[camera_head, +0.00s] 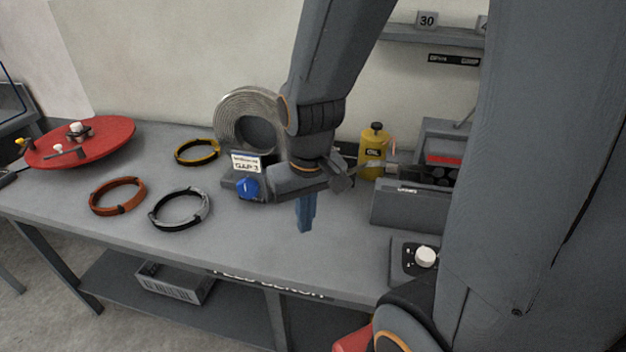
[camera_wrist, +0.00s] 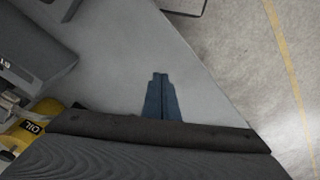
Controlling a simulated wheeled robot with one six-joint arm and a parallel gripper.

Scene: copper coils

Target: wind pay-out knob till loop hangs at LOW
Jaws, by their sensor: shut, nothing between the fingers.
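My gripper (camera_head: 305,227) points down over the middle of the grey bench, its blue fingers shut and empty. The shut fingers also show in the wrist view (camera_wrist: 160,82), over bare bench top. A white knob (camera_head: 425,257) sits on a dark control box (camera_head: 403,262) at the bench's front right, apart from my gripper. A blue knob (camera_head: 247,187) is on a small labelled unit left of my gripper, below a large silver coil (camera_head: 232,112). I cannot tell which knob is the pay-out one. No hanging loop or LOW mark can be made out; my arm hides part of the bench.
A red turntable (camera_head: 105,145) stands at the left. Yellow (camera_head: 186,160), copper (camera_head: 98,204) and silver (camera_head: 158,221) rings lie on the bench. A yellow oil can (camera_head: 373,140) and a grey machine (camera_head: 385,207) stand right. Bench front centre is clear.

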